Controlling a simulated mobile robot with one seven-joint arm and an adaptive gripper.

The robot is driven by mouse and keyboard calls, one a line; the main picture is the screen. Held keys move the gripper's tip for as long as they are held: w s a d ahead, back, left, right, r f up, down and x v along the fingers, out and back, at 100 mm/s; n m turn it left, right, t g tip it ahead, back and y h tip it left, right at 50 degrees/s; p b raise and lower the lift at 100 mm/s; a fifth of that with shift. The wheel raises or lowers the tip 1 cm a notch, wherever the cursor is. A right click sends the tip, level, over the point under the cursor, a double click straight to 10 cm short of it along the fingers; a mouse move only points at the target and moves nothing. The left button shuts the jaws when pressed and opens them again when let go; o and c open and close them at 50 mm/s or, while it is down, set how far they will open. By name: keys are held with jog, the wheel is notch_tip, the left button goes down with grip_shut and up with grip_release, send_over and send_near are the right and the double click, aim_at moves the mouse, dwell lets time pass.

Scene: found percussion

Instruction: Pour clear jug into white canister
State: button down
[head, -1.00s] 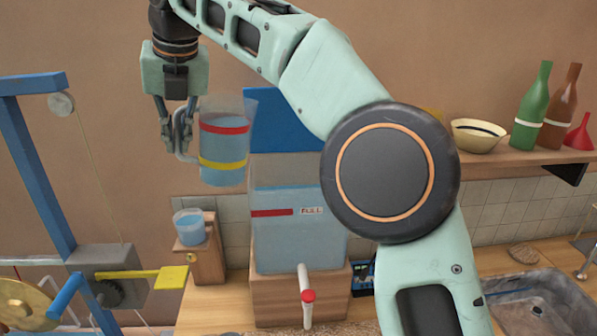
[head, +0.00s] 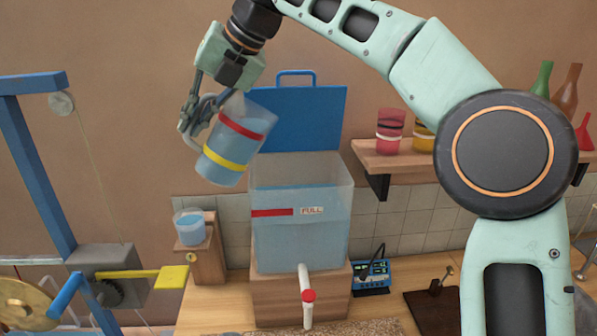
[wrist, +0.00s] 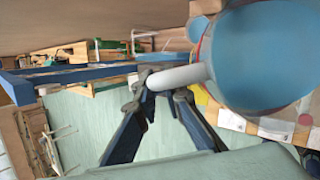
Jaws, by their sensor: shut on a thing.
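The clear jug (head: 235,142), with a red and a yellow band and blue water inside, hangs tilted to the right above and left of the tank. My gripper (head: 194,128) is shut on its handle; in the wrist view my gripper (wrist: 160,88) closes on the pale handle beside the jug (wrist: 258,60). The whitish see-through canister (head: 300,232) stands on a wooden block, its blue lid (head: 305,118) raised at the back. It holds blue water to above a red mark and a label. No stream shows between jug and canister.
A small cup of water (head: 189,228) stands on a wooden stand (head: 206,262) left of the canister. A blue frame (head: 35,165) is at far left. A shelf (head: 395,160) with cups and a blue device (head: 371,273) are at right.

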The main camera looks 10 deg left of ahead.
jog(key=shift+w+d+r+y, duration=0.3)
jog(key=shift+w+d+r, duration=0.05)
jog(key=shift+d, duration=0.15)
jog(key=shift+f, duration=0.15)
jog(key=shift+w+d+g+y+b, duration=0.2)
jog(key=shift+d+g+y+b, duration=0.15)
jog(key=shift+g+y+b, duration=0.05)
jog(key=shift+f, duration=0.1)
jog(key=shift+b, duration=0.35)
